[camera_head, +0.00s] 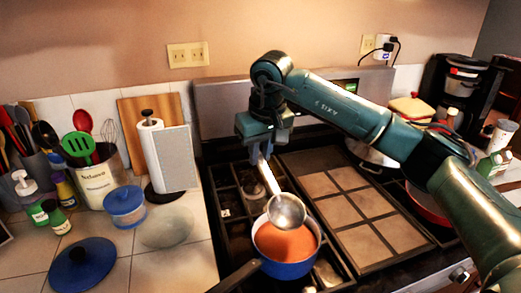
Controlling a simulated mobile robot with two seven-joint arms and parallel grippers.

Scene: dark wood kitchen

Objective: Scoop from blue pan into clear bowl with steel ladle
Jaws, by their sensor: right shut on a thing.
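The blue pan (298,268) stands on the left part of the stove, with orange-red contents and a dark handle toward the lower left. The steel ladle (287,211) is over the far part of the pan; its bowl overlaps the pan's far rim in the picture, and I cannot tell whether it touches the contents. My right gripper (262,150) is shut on the ladle's handle, above and behind the pan. A clear bowl (166,228) seems to sit on the tiled counter left of the stove. My left gripper is not in view.
A blue lid (82,266) lies on the counter at the lower left. A blue-lidded container (125,206) and a paper towel roll (165,158) stand near the clear bowl. A griddle (345,209) is right of the pan. A red pan (426,204) is partly behind my right arm.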

